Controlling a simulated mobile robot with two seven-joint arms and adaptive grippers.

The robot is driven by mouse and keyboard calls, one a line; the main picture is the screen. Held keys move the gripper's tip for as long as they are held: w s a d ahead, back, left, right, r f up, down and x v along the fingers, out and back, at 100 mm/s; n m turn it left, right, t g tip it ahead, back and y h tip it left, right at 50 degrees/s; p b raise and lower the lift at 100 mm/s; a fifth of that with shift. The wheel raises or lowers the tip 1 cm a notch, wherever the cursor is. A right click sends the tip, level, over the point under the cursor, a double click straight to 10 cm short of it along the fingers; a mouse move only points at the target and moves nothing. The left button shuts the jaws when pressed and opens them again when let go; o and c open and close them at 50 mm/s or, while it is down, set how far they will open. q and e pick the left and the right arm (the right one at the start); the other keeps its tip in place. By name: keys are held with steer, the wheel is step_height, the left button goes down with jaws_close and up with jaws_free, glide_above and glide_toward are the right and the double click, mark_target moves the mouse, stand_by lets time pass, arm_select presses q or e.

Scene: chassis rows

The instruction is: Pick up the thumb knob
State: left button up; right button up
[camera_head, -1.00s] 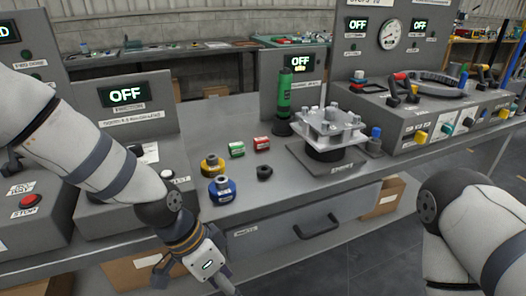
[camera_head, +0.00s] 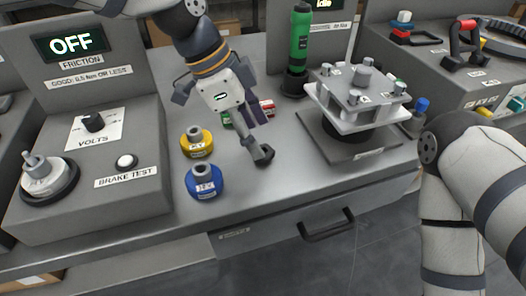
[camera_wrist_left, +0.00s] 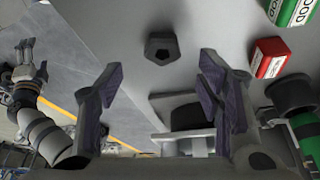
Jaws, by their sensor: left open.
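The thumb knob (camera_head: 266,158) is a small, dark, lobed piece lying on the grey bench top, partly hidden by a finger in the head view. In the left wrist view the knob (camera_wrist_left: 161,50) lies whole on the bench, beyond and between the fingertips. My left gripper (camera_head: 265,137) is open and empty above the bench, close to the knob; its purple-padded fingers (camera_wrist_left: 162,68) frame it in the wrist view. My right arm stands at the right of the head view, gripper out of frame; what looks like my right gripper (camera_wrist_left: 25,50) is small in the wrist view.
Yellow (camera_head: 197,143) and blue (camera_head: 204,181) ringed pieces stand left of the knob. A red box (camera_wrist_left: 270,57) and a green box (camera_wrist_left: 292,10) lie near the gripper. A plate fixture (camera_head: 360,98) and a green cylinder (camera_head: 301,40) stand behind to the right.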

mark_target(267, 153)
arm_select(q)
steer(key=x, duration=0.4)
steer(key=shift+w+f, duration=0.1)
steer(key=shift+f, duration=0.15)
steer(key=shift+r, duration=0.1)
steer(key=c, duration=1.1)
steer(key=shift+o, duration=0.2)
